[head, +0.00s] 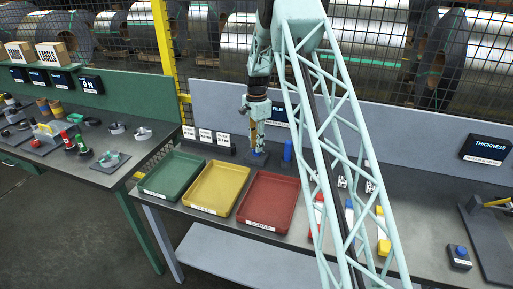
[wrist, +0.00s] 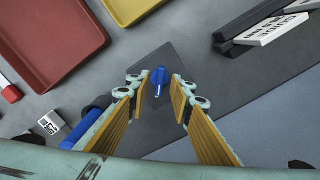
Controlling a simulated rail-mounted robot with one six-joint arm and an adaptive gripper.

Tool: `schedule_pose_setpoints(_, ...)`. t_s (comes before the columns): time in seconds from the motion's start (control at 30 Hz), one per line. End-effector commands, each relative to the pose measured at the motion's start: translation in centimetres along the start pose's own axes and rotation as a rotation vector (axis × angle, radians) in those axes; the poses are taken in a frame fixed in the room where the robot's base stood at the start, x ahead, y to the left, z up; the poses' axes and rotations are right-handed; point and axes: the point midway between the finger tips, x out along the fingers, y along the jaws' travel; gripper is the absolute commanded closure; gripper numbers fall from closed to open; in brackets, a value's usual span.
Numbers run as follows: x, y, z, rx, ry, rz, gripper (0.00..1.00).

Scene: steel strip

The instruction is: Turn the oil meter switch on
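In the wrist view a small blue rotary knob (wrist: 159,77) with a pale pointer sits on a dark grey plate (wrist: 165,115); it appears to be the oil meter switch. The pointer points toward the bottom of the picture. My gripper (wrist: 160,90) is open, with its yellow-padded fingers on either side of the knob and nothing between them touching it visibly. In the head view my gripper (head: 256,146) points down over the dark plate (head: 255,158), behind the red tray, and hides the knob. A dark sign reading "FILM" (head: 279,113) is partly hidden by my arm.
A blue cylinder (head: 288,151) stands close beside the plate, near one finger. Green (head: 147,187), yellow (head: 195,207) and red trays (head: 244,220) lie in front. White label cards (head: 206,136) stand left of the gripper. A mesh fence runs behind the bench.

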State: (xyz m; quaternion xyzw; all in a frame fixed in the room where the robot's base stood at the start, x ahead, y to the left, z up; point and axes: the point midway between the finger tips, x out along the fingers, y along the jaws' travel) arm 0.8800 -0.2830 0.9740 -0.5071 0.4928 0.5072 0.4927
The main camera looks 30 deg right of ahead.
Motion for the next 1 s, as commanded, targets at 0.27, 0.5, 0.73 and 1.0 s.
schedule_pose_setpoints(0.27,-3.7,-0.1,0.0,0.0,0.001,-0.003,0.8)
schedule_pose_setpoints(0.5,-7.2,-0.1,0.0,0.0,0.001,-0.002,0.8)
schedule_pose_setpoints(0.73,-9.5,-0.1,0.0,0.0,0.0,-0.001,0.8)
schedule_pose_setpoints(1.0,-10.4,0.0,0.0,0.0,0.0,0.0,0.8)
